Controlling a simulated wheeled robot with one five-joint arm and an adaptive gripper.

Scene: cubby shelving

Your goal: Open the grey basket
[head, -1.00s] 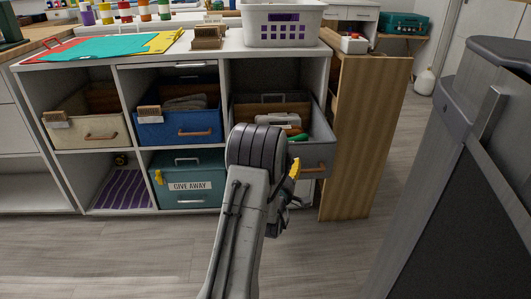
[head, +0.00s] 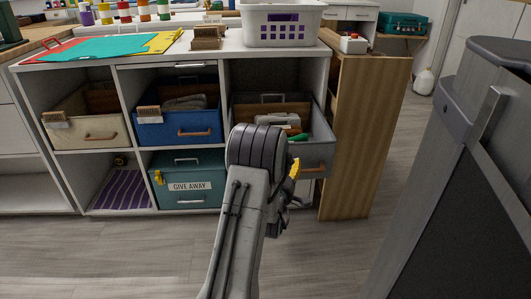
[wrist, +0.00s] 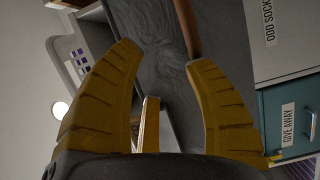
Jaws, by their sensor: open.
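The grey basket (head: 316,153) is in the upper right cubby and sticks out past the shelf front. Its brown handle (head: 314,169) shows at the right of its front, and the left part is hidden behind my arm. My gripper (head: 292,182) is in front of the basket, low and partly hidden by my own wrist. A brown handle (wrist: 187,27) lies ahead between the fingertips, nearer the right one, against a dark grey surface. I cannot tell whether a finger touches it.
A blue basket (head: 178,130) and a beige basket (head: 87,127) sit to the left. A teal "GIVE AWAY" box (head: 190,183) is below. A wooden panel (head: 362,140) stands to the right of the shelf. A white basket (head: 283,25) is on top. The floor in front is clear.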

